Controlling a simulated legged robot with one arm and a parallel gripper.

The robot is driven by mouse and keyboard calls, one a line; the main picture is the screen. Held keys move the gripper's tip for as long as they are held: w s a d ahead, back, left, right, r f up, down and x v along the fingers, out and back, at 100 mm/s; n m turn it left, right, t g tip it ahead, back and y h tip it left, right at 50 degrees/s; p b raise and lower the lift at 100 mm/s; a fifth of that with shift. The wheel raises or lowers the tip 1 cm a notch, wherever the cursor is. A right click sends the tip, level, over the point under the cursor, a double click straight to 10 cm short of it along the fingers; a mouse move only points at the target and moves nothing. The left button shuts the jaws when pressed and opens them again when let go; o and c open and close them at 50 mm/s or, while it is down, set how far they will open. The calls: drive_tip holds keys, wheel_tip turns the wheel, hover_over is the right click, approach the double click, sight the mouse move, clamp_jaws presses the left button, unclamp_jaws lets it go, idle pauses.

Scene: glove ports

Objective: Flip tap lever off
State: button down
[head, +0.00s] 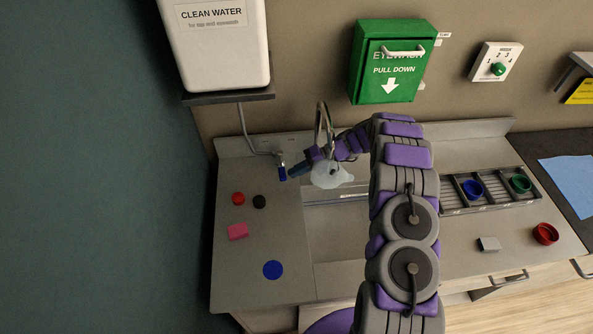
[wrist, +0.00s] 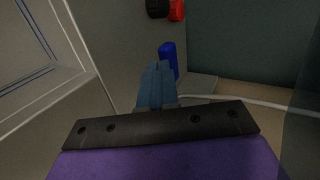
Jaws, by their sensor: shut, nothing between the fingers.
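The blue tap lever (head: 283,173) is at the lower end of the grey pipe from the clean water tank, left of the sink. In the wrist view the blue lever (wrist: 169,56) stands just beyond my fingertips, slightly to their right. My gripper (head: 292,174) reaches in from the right, close beside the lever. In the wrist view my gripper (wrist: 156,68) has its blue-grey fingers together with nothing between them. I cannot tell whether the fingertips touch the lever. The tap body is mostly hidden in the wrist view.
A curved faucet (head: 319,125) and a translucent pale object (head: 330,175) are near my wrist over the sink. A red cap (head: 238,198), black cap (head: 259,201), pink block (head: 238,231) and blue disc (head: 272,269) lie on the left counter. The tank (head: 215,55) hangs above.

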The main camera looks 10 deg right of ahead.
sight(282, 177)
drive_tip(key=shift+s+a+m+t+b, duration=0.25)
drive_tip(key=shift+m+t+b, duration=0.15)
drive_tip(key=shift+s+a+m+t+b, duration=0.2)
drive_tip(key=shift+a+m+t+b, duration=0.35)
drive_tip(key=shift+a, duration=0.2)
drive_tip(key=a+b, duration=0.2)
drive_tip(key=shift+s+a+f, duration=0.1)
drive_tip(key=shift+a, duration=0.2)
drive_tip(key=shift+a+b, duration=0.35)
drive_tip(key=shift+b, duration=0.5)
drive_tip(key=shift+a, duration=0.5)
drive_tip(key=shift+d, duration=0.15)
drive_tip(key=shift+s+d+b, duration=0.25)
drive_tip(key=shift+d+b, duration=0.2)
drive_tip(key=shift+d, duration=0.1)
drive_tip(key=s+d+r+p, duration=0.1)
drive_tip(key=s+d+r, duration=0.4)
drive_tip(key=d, duration=0.4)
drive_tip(key=shift+s+d, duration=0.2)
drive_tip(key=shift+d, duration=0.1)
